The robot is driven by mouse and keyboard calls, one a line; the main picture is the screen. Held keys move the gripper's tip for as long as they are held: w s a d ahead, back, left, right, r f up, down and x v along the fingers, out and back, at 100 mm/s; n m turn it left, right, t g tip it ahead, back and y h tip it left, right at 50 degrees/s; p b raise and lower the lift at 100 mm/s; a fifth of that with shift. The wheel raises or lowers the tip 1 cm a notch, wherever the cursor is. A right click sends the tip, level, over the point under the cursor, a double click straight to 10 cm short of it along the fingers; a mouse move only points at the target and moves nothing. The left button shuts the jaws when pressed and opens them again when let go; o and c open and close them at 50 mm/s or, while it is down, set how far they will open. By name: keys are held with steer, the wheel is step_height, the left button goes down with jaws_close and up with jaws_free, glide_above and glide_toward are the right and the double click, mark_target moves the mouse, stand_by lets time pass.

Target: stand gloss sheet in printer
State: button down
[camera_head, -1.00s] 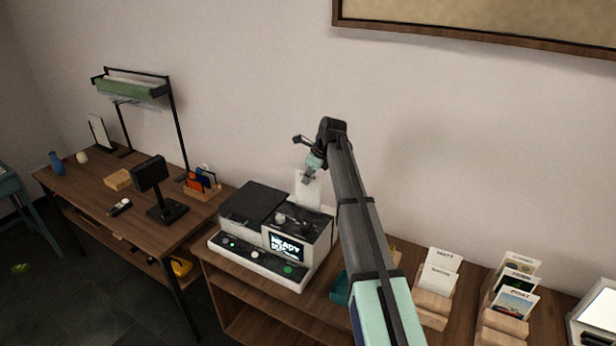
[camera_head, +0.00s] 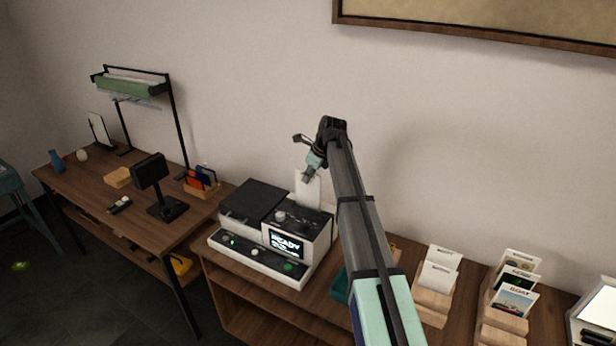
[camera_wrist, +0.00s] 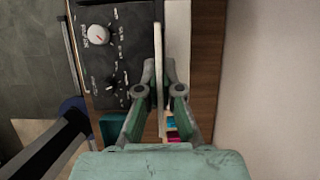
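The gloss sheet (camera_head: 308,190) is a pale upright card above the back of the printer (camera_head: 255,268). Its lower edge is hidden behind the printer's top, so I cannot tell how deep it sits. In the wrist view the sheet (camera_wrist: 158,45) is seen nearly edge-on as a thin beige strip. My gripper (camera_head: 310,174) is at the sheet's upper part. In the wrist view my gripper (camera_wrist: 160,72) has one finger on each side of the sheet, very close to it. Whether both fingertips press on it is not clear. The printer's screen (camera_head: 286,244) reads READY.
Wooden card holders (camera_head: 433,302) stand to the right of the printer. A teal object (camera_head: 340,287) lies close by the printer's right side, partly behind my arm. The wall is close behind. A desk (camera_head: 105,200) with a dark stand (camera_head: 160,190) is on the left.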

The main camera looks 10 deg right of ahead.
steer(key=shift+f+b, duration=0.6)
steer(key=shift+f, duration=2.55)
steer(key=c, duration=1.2)
jaws_free()
steer(key=shift+c, duration=0.2)
steer(key=shift+r+p, duration=2.85)
steer(key=shift+r, duration=1.6)
